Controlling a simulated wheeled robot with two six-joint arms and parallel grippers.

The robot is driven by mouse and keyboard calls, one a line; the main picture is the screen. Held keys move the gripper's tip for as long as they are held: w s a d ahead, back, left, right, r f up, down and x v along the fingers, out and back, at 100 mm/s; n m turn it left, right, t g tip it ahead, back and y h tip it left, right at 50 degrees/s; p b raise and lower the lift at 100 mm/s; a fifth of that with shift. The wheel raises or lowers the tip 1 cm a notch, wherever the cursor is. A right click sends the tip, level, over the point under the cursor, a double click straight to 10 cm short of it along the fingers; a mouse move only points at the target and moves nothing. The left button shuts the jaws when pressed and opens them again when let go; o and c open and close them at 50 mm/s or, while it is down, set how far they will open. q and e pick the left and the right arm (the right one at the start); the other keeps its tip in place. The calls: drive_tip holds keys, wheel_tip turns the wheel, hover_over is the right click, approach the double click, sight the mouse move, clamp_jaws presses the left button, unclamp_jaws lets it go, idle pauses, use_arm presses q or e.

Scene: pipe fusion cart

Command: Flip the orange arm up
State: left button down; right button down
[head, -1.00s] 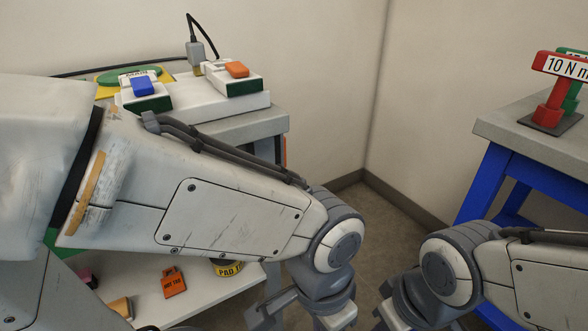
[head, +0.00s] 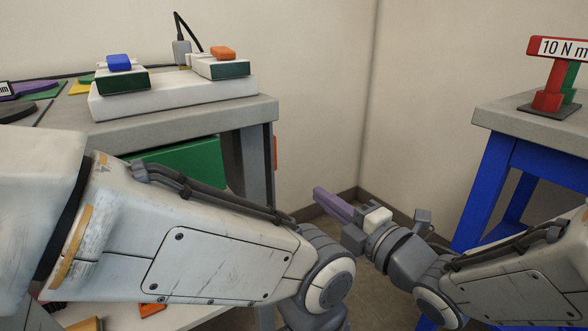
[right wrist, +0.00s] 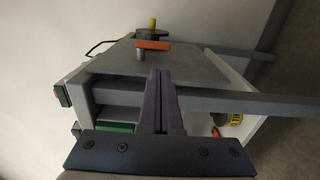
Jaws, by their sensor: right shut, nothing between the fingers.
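The orange arm (right wrist: 153,45) shows in the right wrist view as a short bar on a grey post, standing out from the cart's grey side panel. In the head view only a thin orange strip (head: 274,152) shows at the cart's right side. My right gripper (head: 322,194) has purple fingers, shut and empty, off the cart's right side. In the right wrist view its fingertips (right wrist: 160,72) point toward the panel, just below the orange arm in the picture; I cannot tell the gap. My left arm crosses in front of the cart; its gripper is out of view.
The grey cart (head: 262,108) carries a white block with blue and orange switches (head: 223,53). A yellow knob (right wrist: 153,22) on a dark disc is beyond the orange arm. A blue table (head: 500,160) with a red torque stand (head: 552,95) is at right.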

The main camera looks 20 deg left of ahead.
drive_tip(key=p+x, duration=0.7)
drive_tip(key=x, duration=0.7)
idle(0.4)
